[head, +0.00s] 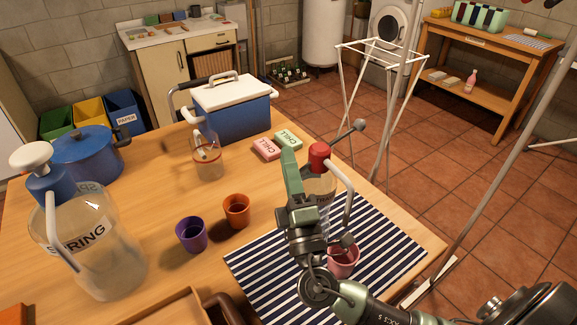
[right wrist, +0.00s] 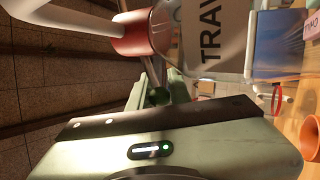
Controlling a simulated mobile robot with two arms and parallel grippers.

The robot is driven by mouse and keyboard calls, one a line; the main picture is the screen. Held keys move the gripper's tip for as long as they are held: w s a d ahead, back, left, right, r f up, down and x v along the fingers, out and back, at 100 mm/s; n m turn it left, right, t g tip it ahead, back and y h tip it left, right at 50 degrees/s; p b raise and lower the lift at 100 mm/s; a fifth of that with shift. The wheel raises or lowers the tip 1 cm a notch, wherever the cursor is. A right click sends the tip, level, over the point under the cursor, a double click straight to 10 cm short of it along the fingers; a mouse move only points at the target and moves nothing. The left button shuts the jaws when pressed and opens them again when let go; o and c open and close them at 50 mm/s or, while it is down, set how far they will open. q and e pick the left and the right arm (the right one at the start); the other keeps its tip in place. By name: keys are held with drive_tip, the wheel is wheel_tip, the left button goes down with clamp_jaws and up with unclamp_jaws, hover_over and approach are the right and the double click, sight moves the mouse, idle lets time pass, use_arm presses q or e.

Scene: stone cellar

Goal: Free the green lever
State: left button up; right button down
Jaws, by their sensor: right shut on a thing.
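A clear bottle (head: 319,188) with a red cap (head: 319,155), a white spout and a rod with a dark knob (head: 358,125) stands on the striped mat (head: 270,265). In the right wrist view its red cap (right wrist: 133,33) and "TRAV" label (right wrist: 210,40) are close. My right gripper (head: 308,205) is at the bottle's near side. In the right wrist view a dark green knob (right wrist: 158,96) sits between its two fingers (right wrist: 162,85), which are shut on it. The stem behind the knob is mostly hidden. My left gripper is not in view.
A pink cup (head: 343,262) is by the spout. A drying rack (head: 380,60) stands behind.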

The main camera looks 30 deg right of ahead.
drive_tip(key=c, duration=1.3)
unclamp_jaws()
drive_tip(key=b+v, duration=0.3)
drive_tip(key=v, duration=0.4)
drive_tip(key=shift+s+f+b, duration=0.15)
drive_tip(key=shift+s+b, duration=0.2)
drive_tip(key=shift+a, duration=0.1)
